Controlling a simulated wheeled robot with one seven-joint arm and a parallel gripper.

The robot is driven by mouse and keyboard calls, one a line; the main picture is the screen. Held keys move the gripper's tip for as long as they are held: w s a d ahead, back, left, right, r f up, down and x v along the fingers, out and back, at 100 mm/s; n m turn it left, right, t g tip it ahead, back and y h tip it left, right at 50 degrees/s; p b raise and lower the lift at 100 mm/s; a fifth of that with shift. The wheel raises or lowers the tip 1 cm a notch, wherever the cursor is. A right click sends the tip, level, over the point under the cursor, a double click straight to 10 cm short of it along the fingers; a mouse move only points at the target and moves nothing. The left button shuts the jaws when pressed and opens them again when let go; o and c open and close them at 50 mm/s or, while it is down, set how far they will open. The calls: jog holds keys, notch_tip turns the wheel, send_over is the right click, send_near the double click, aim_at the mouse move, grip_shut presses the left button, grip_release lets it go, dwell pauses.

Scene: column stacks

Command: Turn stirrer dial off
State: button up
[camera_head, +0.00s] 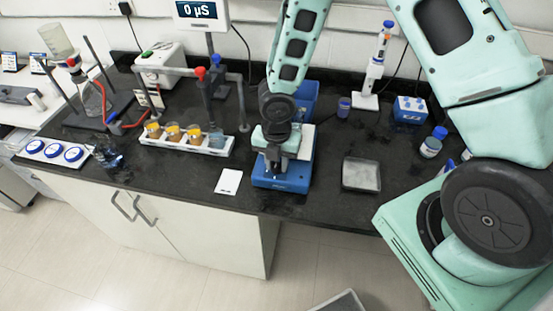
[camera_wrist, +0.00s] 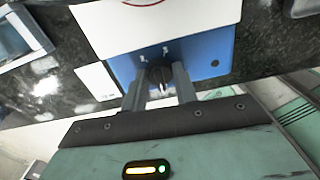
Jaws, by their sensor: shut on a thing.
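The stirrer is a blue box with a white top plate (camera_wrist: 150,22), and its blue front panel (camera_wrist: 205,58) fills the middle of the wrist view. The black dial (camera_wrist: 158,76) sits on that panel between white marks, with a pale pointer line on it. My gripper (camera_wrist: 160,85) is shut on the dial, one finger on each side. In the head view the blue stirrer (camera_head: 283,184) stands near the bench's front edge. My gripper (camera_head: 275,158) comes down over it there and hides the dial. The dial's exact setting is hard to read.
A white card (camera_head: 228,182) lies left of the stirrer and a grey metal tray (camera_head: 361,174) right of it. A white rack (camera_head: 165,143) with several amber-filled beakers stands further left. A display (camera_head: 200,11) reads 0 µS. A blue-capped bottle (camera_head: 432,144) stands at right.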

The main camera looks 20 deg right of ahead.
aim_at(276, 163)
jog(key=shift+n, duration=0.3)
dwell(0.4)
jog(key=o, duration=1)
jog(key=shift+c, duration=0.2)
jog(key=shift+r, duration=0.15)
notch_tip(276, 163, up, 17)
jog(key=p, duration=0.1)
jog(key=s+a+f+m+b, duration=0.1)
jog(key=s+a+m+b, duration=0.2)
jog(key=s+m, duration=0.7)
jog(key=s+a+f+m+b, duration=0.1)
jog(key=s+a+m+b, duration=0.2)
jog(key=s+m+b, duration=0.4)
jog(key=s+m, duration=0.3)
jog(key=m, duration=0.1)
jog(key=shift+s+a+y, duration=0.15)
jog(key=shift+a+y, duration=0.1)
jog(key=shift+y, duration=0.05)
